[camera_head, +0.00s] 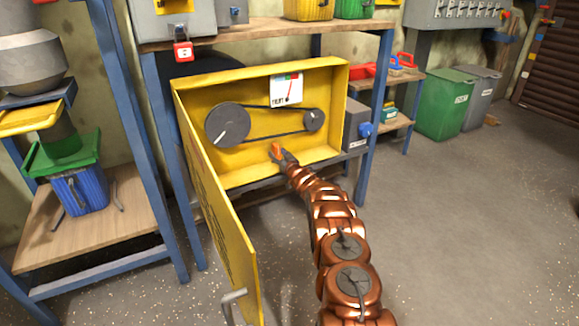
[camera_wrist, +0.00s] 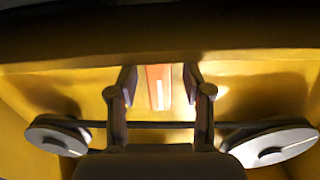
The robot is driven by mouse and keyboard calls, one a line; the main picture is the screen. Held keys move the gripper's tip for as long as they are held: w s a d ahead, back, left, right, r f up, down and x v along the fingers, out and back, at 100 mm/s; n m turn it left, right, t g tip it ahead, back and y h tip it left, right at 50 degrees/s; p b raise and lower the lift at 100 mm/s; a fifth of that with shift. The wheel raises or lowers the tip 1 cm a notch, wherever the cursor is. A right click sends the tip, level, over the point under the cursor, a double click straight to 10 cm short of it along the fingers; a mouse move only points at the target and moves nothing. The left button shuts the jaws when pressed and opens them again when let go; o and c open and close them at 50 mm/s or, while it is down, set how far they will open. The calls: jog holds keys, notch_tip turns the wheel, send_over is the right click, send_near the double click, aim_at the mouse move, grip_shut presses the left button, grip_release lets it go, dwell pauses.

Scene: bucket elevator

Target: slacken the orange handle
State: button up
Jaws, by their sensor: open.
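The orange handle (camera_head: 276,148) is at the lower middle of the open yellow box (camera_head: 245,75), below a belt running between two grey pulleys. My gripper (camera_head: 284,157) reaches into the box at the handle. In the wrist view the orange handle (camera_wrist: 158,87), with a white mark on it, stands between the two fingers of my gripper (camera_wrist: 160,78). The fingers are apart, one on each side, with gaps visible. The large pulley (camera_head: 228,125) is left and the small pulley (camera_head: 314,120) right.
The box's yellow door (camera_head: 218,225) stands open toward me, left of my arm. A blue-framed bench (camera_head: 365,110) surrounds the box. A grey motor box (camera_head: 356,128) sits at its right. The floor (camera_head: 460,230) to the right is clear.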

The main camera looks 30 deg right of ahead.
aim_at(279, 154)
jog(key=shift+s+r, duration=0.2)
jog(key=shift+s, duration=0.25)
jog(key=shift+s+f, duration=0.1)
jog(key=shift+s, duration=0.25)
jog(key=shift+s+a, duration=0.15)
jog(key=shift+s, duration=1.4)
jog(key=shift+s+a, duration=0.15)
jog(key=shift+s, duration=1.3)
jog(key=shift+s+a, duration=0.1)
jog(key=shift+s, duration=1.35)
